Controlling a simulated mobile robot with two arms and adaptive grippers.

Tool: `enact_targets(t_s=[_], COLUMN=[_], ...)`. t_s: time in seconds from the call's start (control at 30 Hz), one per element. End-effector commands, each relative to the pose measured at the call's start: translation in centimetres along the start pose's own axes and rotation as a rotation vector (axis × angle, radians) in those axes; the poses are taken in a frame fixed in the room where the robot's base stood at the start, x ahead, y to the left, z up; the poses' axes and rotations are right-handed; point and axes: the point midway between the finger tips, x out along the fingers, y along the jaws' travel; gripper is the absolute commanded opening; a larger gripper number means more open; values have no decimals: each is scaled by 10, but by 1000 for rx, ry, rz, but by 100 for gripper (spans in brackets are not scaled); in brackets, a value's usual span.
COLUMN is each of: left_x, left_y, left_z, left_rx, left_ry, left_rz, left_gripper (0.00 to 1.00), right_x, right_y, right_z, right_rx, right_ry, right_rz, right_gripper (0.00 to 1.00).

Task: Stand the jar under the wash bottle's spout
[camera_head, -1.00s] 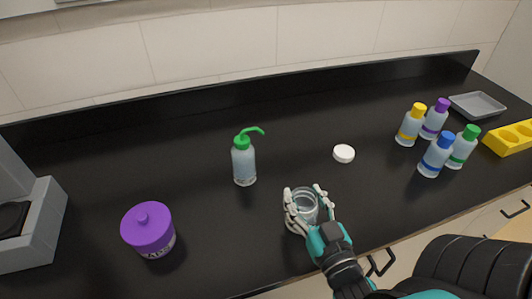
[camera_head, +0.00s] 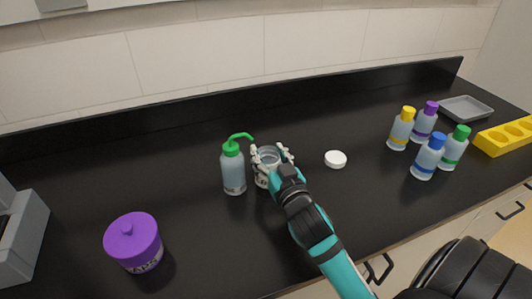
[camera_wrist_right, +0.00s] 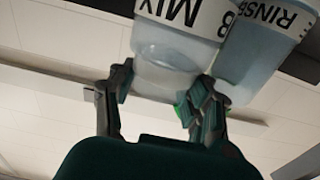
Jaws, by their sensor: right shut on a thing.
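The clear, open-topped jar (camera_head: 268,156) is in my right gripper (camera_head: 271,163), whose fingers are shut around its sides. The wash bottle (camera_head: 233,172), with a green cap and bent green spout (camera_head: 243,136), stands upright just left of the jar. Its spout points right, and the tip appears near the jar's left rim. In the right wrist view the jar (camera_wrist_right: 168,42) carries a MIX label and the wash bottle (camera_wrist_right: 256,55) a RINSE label, close beside it. I cannot tell if the jar touches the counter. My left gripper is not in view.
A white lid (camera_head: 336,159) lies right of the jar on the black counter (camera_head: 210,250). A purple-lidded container (camera_head: 133,242) stands front left. Several coloured-cap bottles (camera_head: 428,157), a grey tray (camera_head: 465,109) and a yellow rack (camera_head: 505,136) are at the right.

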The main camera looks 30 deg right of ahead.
Motion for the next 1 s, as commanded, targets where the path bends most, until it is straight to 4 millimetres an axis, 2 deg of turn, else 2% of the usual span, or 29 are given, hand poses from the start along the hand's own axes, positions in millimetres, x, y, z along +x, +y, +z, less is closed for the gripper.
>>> enact_targets(t_s=[0.1,0.2,0.6,0.63,0.7,1.0], left_x=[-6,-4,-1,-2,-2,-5], left_y=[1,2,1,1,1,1], left_z=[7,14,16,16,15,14], left_rx=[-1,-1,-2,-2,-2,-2], left_ry=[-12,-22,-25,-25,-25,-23], left_rz=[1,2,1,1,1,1], left_gripper=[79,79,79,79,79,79], right_x=[22,20,20,20,20,19], right_y=[0,0,0,0,0,0], right_z=[-3,13,18,18,17,14], right_rx=[-3,-1,-1,-1,-1,-2], right_ry=[3,-3,0,0,0,1], right_rz=[0,0,0,0,-1,-1], right_gripper=[17,17,17,52,60,60])
